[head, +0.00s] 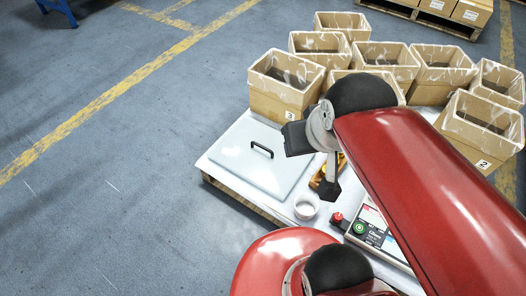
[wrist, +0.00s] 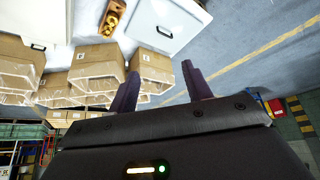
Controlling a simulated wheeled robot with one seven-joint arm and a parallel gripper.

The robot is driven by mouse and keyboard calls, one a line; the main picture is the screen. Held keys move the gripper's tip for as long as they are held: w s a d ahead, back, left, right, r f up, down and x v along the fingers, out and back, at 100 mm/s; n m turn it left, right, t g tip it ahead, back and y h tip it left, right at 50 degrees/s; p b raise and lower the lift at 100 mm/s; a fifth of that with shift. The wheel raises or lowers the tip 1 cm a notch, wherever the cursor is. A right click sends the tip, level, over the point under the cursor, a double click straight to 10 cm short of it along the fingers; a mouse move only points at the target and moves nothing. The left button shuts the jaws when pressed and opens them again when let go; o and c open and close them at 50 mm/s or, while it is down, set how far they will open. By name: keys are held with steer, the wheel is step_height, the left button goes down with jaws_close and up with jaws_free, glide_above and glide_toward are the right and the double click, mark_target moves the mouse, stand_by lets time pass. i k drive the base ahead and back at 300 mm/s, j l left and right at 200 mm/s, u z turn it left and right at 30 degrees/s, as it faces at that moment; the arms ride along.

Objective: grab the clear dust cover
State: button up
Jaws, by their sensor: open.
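The dust cover (head: 240,165) looks like a pale, flat square panel with a black bar handle (head: 262,148) on top. It lies at the left end of the white table in the head view. In the wrist view the panel (wrist: 150,37) shows near the top, with its dark handle. My gripper (head: 331,187) is to the right of the panel in the head view, above the table and apart from the panel. In the wrist view its two fingers (wrist: 160,78) are spread with nothing between them.
Several open cardboard boxes (head: 280,103) stand along the table's back and right. A yellow-orange part (head: 318,180) is partly hidden by my gripper. A white cup (head: 305,211) and a control panel (head: 378,232) with red and green buttons are near the front. Floor (head: 110,190) at left is clear.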

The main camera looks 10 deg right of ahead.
mark_target(253, 150)
steer(key=i+j, duration=0.25)
steer(key=j, duration=0.15)
steer(key=i+j+u, duration=0.1)
steer(key=j, duration=0.3)
steer(key=i+j, duration=0.35)
